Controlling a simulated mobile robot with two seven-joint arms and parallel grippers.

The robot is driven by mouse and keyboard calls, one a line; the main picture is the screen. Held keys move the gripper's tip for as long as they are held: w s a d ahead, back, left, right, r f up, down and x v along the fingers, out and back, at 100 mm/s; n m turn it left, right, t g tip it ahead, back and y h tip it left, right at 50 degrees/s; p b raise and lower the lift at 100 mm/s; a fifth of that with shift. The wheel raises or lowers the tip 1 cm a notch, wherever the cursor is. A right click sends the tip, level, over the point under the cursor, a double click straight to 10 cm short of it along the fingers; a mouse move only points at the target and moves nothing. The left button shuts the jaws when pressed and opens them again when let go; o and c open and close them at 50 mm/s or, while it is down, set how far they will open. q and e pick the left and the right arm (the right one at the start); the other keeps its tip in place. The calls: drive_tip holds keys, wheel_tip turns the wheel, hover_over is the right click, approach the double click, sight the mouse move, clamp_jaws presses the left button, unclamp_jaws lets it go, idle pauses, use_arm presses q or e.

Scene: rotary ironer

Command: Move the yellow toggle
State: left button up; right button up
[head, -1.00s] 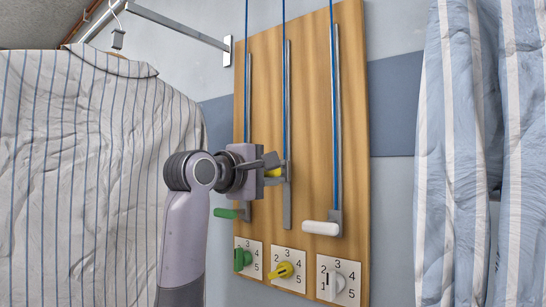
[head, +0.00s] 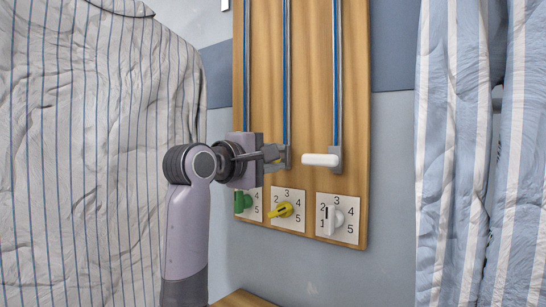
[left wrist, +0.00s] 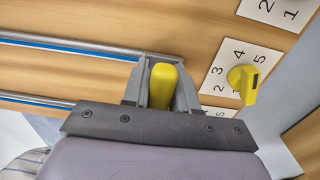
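The yellow toggle (left wrist: 163,84) is a rounded yellow handle on the middle vertical rail (head: 287,75) of a wooden board. In the left wrist view it sits between the two grey fingers of my left gripper (left wrist: 163,92), which are closed around it. In the head view my left gripper (head: 276,154) is at the low end of the middle rail and mostly hides the yellow handle. The handle is about level with the white handle (head: 320,160) on the right rail. My right gripper is not in view.
Below the rails are number plates with a green knob (head: 242,202), a yellow knob (head: 283,210) and a white knob (head: 334,219). The yellow knob also shows in the left wrist view (left wrist: 242,84). Striped cloths hang left (head: 90,150) and right (head: 475,150) of the board (head: 308,110).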

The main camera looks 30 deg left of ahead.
use_arm(q)
drive_tip(key=shift+o, duration=1.4)
drive_tip(key=shift+d+f, duration=0.1)
drive_tip(key=shift+f, duration=0.3)
drive_tip(key=shift+r, duration=0.1)
drive_tip(key=s, duration=0.7)
drive_tip(key=shift+a, duration=0.3)
